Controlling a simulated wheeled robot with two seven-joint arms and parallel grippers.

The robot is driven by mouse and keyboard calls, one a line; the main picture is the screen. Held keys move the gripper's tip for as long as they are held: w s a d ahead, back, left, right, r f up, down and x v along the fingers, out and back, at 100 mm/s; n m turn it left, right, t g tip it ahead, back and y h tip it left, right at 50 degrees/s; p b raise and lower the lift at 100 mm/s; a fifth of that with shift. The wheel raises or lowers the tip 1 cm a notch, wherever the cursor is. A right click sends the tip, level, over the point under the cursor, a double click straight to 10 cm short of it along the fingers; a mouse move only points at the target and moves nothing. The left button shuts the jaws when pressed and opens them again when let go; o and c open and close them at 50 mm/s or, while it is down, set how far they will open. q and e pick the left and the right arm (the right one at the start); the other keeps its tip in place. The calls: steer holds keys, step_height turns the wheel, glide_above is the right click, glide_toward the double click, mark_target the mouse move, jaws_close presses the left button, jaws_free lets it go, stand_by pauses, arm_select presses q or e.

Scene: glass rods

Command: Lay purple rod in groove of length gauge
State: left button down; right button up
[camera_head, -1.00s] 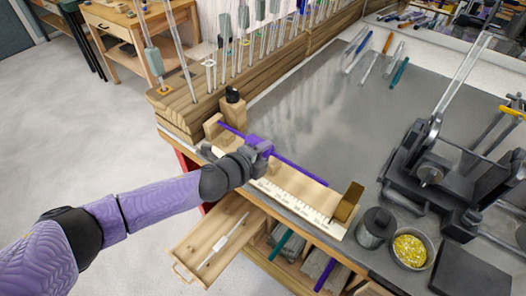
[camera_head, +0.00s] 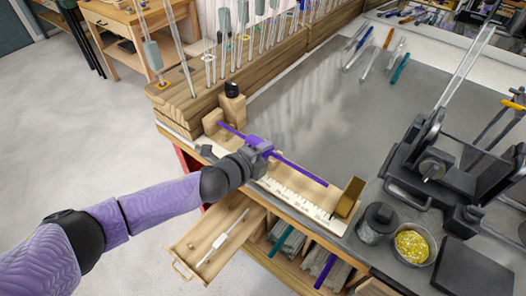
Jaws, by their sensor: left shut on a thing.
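The purple rod (camera_head: 300,171) lies lengthwise along the length gauge (camera_head: 290,197), a pale wooden board with a white ruled scale, a wooden block at its far left end and a brass stop (camera_head: 347,198) at its right end. My left gripper (camera_head: 262,149) is shut on the purple rod near its middle, hiding that part of rod and gauge. The rod looks level with the gauge; I cannot tell whether it touches the groove bottom. My right gripper is not in view.
A wooden rack (camera_head: 215,80) with several upright glass rods stands behind left. A dark metal machine (camera_head: 440,165) and a bowl of yellow bits (camera_head: 411,246) are at right. An open drawer (camera_head: 215,240) juts out below.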

arm_select(q)
steer(key=shift+f, duration=0.2)
steer(key=shift+c, duration=2)
jaws_free()
steer(key=shift+o, duration=0.7)
steer(key=shift+s+a, duration=0.1)
steer(key=shift+s, duration=0.05)
